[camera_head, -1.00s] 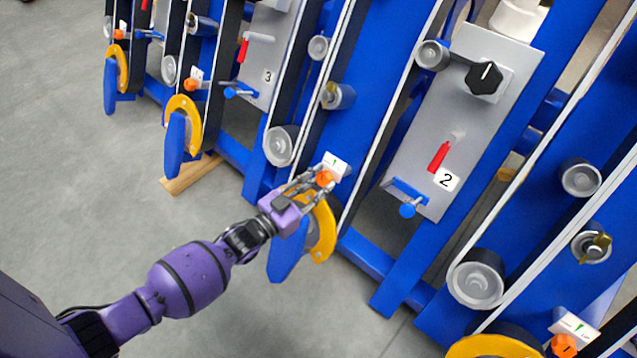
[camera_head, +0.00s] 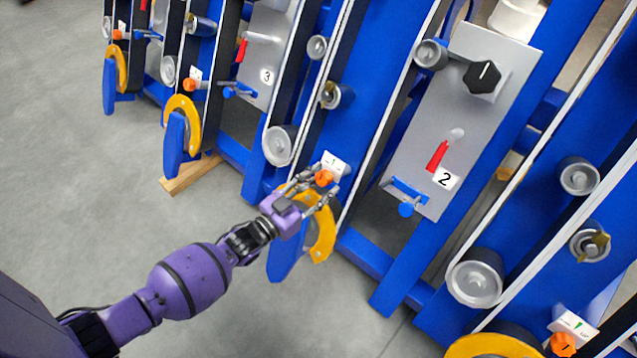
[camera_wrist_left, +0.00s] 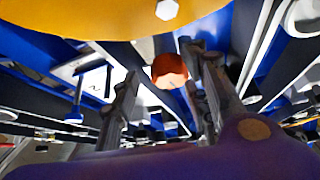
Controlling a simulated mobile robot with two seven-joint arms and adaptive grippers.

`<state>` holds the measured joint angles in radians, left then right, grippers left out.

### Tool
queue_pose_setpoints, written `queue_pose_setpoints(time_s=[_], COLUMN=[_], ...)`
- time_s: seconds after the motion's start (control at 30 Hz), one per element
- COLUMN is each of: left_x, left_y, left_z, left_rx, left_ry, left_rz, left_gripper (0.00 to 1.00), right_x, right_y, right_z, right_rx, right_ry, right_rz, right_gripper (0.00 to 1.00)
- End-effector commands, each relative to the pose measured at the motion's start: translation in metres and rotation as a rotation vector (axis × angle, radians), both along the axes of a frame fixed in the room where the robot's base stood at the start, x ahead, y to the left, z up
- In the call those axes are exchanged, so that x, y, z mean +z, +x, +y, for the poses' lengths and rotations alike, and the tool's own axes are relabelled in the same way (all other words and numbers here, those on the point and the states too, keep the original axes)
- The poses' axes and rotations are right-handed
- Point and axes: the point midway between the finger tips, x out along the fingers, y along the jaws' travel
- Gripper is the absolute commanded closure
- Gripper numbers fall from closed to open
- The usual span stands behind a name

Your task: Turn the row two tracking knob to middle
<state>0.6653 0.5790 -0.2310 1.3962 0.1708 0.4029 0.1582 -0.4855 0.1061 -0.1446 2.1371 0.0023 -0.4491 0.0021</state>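The tracking knob (camera_head: 325,177) is a small orange knob beside a white label plate (camera_head: 335,163), on the blue frame left of the panel marked 2 (camera_head: 445,179). My left gripper (camera_head: 313,190) is at this knob, with its fingers apart on either side of it. In the left wrist view the orange knob (camera_wrist_left: 169,70) shows between the two spread fingers (camera_wrist_left: 160,100); I see no finger clearly touching it. The knob's exact angle is too small to read. My right gripper is in neither view.
A yellow curved guard (camera_head: 322,232) with a blue plate sits just below the knob. Grey rollers (camera_head: 280,146) and blue beams stand close around it. Another orange knob (camera_head: 563,344) is at the lower right. The grey floor at left is clear.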

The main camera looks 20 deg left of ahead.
Motion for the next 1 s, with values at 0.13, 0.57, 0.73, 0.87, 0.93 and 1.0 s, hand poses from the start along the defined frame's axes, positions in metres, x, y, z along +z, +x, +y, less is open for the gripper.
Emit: queue_pose_setpoints(time_s=[0.13,0.57,0.73,0.87,0.93,1.0], left_x=[0.003,0.001,0.001,0.001,0.001,0.002], left_y=[0.002,-0.028,-0.062,-0.085,-0.094,-0.100], left_z=[0.001,0.016,0.031,0.041,0.045,0.048], left_rx=[0.001,0.003,0.003,0.002,0.002,0.002], left_ry=[0.000,0.002,0.002,0.001,0.001,0.000], left_rz=[-0.006,0.000,-0.001,-0.002,-0.003,-0.004], left_gripper=[0.59,0.59,0.59,0.59,0.59,0.59], right_x=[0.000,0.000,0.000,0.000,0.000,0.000], right_y=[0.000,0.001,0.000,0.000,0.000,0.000], right_z=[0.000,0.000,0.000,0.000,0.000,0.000], right_rx=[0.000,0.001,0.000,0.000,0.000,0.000], right_ry=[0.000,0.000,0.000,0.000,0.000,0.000], right_rz=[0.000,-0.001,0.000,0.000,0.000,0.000], right_gripper=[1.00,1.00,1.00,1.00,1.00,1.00])
